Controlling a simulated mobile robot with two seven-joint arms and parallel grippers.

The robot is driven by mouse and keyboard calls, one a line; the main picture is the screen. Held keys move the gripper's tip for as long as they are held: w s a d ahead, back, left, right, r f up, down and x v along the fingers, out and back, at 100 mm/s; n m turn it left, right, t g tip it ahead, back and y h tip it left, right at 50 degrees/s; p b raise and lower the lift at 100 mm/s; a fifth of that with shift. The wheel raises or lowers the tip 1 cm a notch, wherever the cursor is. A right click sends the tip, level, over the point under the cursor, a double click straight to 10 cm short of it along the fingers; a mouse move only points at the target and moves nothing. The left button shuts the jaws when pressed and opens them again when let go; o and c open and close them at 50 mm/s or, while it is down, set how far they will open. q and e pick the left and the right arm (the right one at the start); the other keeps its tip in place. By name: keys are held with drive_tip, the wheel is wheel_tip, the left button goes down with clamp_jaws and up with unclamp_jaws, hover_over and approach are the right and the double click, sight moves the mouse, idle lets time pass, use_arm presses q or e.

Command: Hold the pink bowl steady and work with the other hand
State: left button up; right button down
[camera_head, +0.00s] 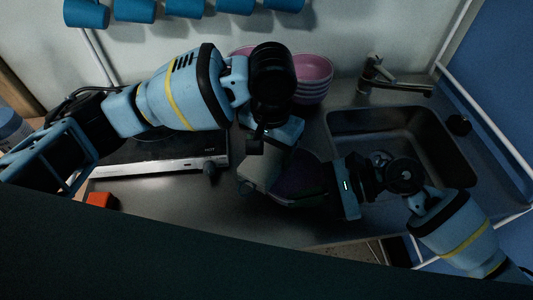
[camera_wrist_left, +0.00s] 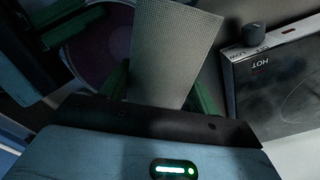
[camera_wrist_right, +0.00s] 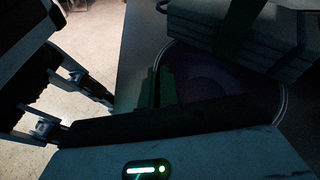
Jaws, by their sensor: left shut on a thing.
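The pink bowl (camera_head: 300,186) is in dim light on the counter, left of the sink, with its dark inside showing. It also shows in the left wrist view (camera_wrist_left: 95,45) and the right wrist view (camera_wrist_right: 220,85). My left gripper (camera_head: 268,148) is above the bowl's left side, shut on a pale grey, finely textured block (camera_head: 262,167). The block (camera_wrist_left: 172,50) stands between its green fingers and hides part of the bowl. My right gripper (camera_head: 325,190) is at the bowl's right side. Its fingers (camera_wrist_right: 154,88) are close together on the bowl's rim.
A stack of pink bowls (camera_head: 313,75) stands at the back. The sink (camera_head: 400,135) and tap (camera_head: 385,85) are on the right. A hotplate (camera_head: 170,160) is on the left, with a red item (camera_head: 100,200) in front. Blue mugs (camera_head: 185,8) hang above. The front counter is clear.

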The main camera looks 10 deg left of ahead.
use_arm(q)
drive_tip(key=shift+w+f, duration=0.15)
drive_tip(key=shift+w, duration=0.1)
use_arm(e)
drive_tip(key=shift+s+f, duration=0.1)
drive_tip(key=shift+f, duration=0.25)
use_arm(q)
drive_tip(key=shift+w+d, duration=0.25)
drive_tip(key=shift+w, duration=0.35)
drive_tip(key=shift+w+d, duration=0.25)
drive_tip(key=shift+w, duration=0.3)
drive_tip(key=shift+r, duration=3.6)
use_arm(e)
drive_tip(key=c, duration=1.6)
unclamp_jaws()
drive_tip(key=shift+r, duration=0.2)
drive_tip(key=shift+o, duration=0.2)
drive_tip(key=v, duration=1.2)
drive_tip(key=shift+d, duration=0.1)
